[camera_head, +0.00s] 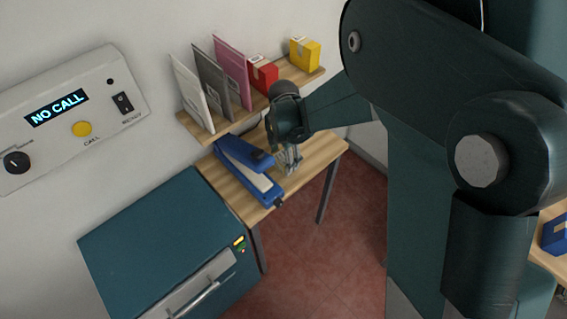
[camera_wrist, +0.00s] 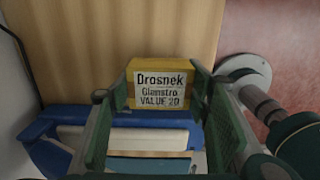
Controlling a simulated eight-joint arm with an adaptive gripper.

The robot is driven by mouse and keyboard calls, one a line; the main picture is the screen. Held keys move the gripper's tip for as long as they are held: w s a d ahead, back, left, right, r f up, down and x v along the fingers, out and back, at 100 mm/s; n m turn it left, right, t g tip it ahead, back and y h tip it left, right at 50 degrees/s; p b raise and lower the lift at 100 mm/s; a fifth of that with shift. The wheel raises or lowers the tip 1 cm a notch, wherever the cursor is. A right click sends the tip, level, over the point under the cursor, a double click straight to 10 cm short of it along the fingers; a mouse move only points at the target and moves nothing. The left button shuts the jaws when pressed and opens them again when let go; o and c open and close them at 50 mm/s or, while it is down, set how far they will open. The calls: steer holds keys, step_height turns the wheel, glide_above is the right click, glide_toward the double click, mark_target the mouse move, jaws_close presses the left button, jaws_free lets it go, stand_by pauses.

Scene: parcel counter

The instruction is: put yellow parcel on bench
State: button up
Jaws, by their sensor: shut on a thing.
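A yellow parcel (camera_wrist: 176,66) with a white printed label sits between the fingers of my gripper (camera_wrist: 161,90) in the wrist view. The fingers are shut on its two sides. In the head view my gripper (camera_head: 290,160) points down low over the wooden bench (camera_head: 325,149), just right of a blue stapler (camera_head: 247,172). The held parcel cannot be made out there. I cannot tell whether it touches the bench top (camera_wrist: 80,60). Another yellow parcel (camera_head: 305,53) stands at the right end of the shelf above.
The stapler lies close by the held parcel, also in the wrist view (camera_wrist: 52,126). The shelf (camera_head: 290,76) holds a red parcel (camera_head: 262,74) and upright envelopes (camera_head: 213,85). A teal cabinet (camera_head: 150,235) stands left. The bench's right end looks clear.

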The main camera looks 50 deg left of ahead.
mark_target(283, 157)
steer(key=shift+f, duration=1.25)
steer(key=shift+f, duration=0.1)
steer(key=o, duration=0.9)
steer(key=shift+o, duration=0.2)
steer(key=shift+r+p, duration=0.55)
steer(key=shift+r, duration=5.55)
